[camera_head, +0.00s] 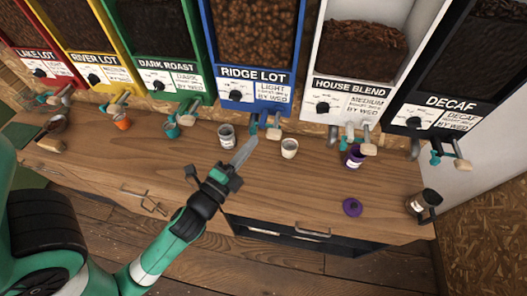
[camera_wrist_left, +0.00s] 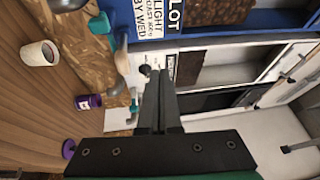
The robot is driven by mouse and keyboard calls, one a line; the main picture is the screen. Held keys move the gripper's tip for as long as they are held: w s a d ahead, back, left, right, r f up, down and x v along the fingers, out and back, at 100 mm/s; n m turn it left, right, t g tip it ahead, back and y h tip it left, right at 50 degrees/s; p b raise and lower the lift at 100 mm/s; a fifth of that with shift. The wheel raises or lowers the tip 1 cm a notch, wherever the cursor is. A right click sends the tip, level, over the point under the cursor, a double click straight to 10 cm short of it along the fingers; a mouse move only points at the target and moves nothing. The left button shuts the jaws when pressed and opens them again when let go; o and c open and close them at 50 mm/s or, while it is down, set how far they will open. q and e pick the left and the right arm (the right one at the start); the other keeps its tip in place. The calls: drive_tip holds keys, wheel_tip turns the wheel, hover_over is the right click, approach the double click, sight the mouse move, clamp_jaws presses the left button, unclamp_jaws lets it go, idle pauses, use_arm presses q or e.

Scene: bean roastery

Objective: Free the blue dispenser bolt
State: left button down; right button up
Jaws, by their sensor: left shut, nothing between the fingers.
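The blue dispenser (camera_head: 249,88), labelled RIDGE LOT, stands mid-wall in the head view, full of brown beans. Its blue and grey spout fitting with wooden-tipped handles (camera_head: 272,132) sticks out below its front; which part is the bolt I cannot tell. My left gripper (camera_head: 251,143) is shut and empty, its fingers pointing up toward this fitting, close beside it in the picture; contact cannot be told. In the left wrist view the shut fingers (camera_wrist_left: 154,80) point up the picture, with the blue dispenser (camera_wrist_left: 200,18) at the top. My right gripper is not in view.
A grey tin (camera_head: 226,137) and a cream cup (camera_head: 289,148) stand on either side of the left gripper on the wooden counter (camera_head: 290,190). Other dispensers flank the blue one.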

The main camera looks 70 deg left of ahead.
use_arm(q)
drive_tip(key=s+a+f+g+b, duration=0.1)
drive_tip(key=s+f, duration=0.2)
drive_tip(key=f, duration=0.4)
drive_tip(key=shift+s+f+g+b, duration=0.3)
drive_tip(key=shift+f+b, duration=0.05)
drive_tip(key=shift+b, duration=0.05)
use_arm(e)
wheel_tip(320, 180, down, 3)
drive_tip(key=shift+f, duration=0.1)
use_arm(q)
drive_tip(key=shift+a, duration=0.1)
drive_tip(key=p+x, duration=0.2)
drive_tip(key=x, duration=0.8)
drive_tip(key=shift+p, duration=0.4)
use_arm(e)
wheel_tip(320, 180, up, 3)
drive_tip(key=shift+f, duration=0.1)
